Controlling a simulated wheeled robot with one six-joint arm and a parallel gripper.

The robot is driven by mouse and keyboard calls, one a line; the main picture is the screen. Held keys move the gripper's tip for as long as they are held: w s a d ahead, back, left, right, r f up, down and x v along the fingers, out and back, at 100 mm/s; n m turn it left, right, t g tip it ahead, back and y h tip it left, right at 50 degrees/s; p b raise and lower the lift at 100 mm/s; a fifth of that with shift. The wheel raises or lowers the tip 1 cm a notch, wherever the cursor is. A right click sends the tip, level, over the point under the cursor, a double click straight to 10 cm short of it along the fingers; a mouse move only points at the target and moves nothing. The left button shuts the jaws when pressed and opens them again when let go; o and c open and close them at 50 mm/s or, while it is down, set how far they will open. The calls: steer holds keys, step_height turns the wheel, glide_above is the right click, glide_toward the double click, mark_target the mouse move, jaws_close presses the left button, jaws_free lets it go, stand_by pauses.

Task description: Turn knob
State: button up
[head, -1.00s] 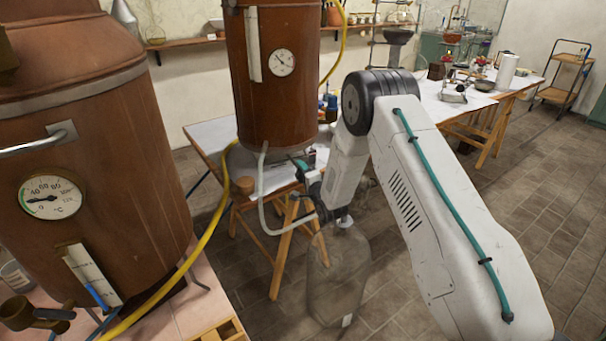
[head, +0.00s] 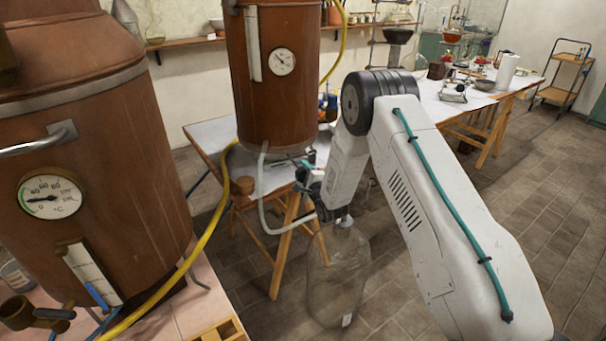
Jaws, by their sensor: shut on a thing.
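A copper vessel (head: 273,95) with a round dial hangs in the upper middle of the head view, behind my arm. My gripper (head: 300,178), dark with teal parts, is just below and right of the vessel's bottom. It is shut on a small knob there. The knob is mostly hidden by the gripper, so its angle cannot be told. A pale hose runs from the vessel's underside and curves below my gripper. A clear glass carboy (head: 338,283) stands on the floor under my wrist.
A larger copper still (head: 95,140) with a temperature dial fills the left, with a yellow hose (head: 190,262) beside it. A wooden-legged table (head: 207,137) stands behind my gripper. Open tiled floor (head: 545,190) lies to the right.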

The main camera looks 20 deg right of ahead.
steer(key=o, duration=1)
steer(key=shift+f, duration=0.1)
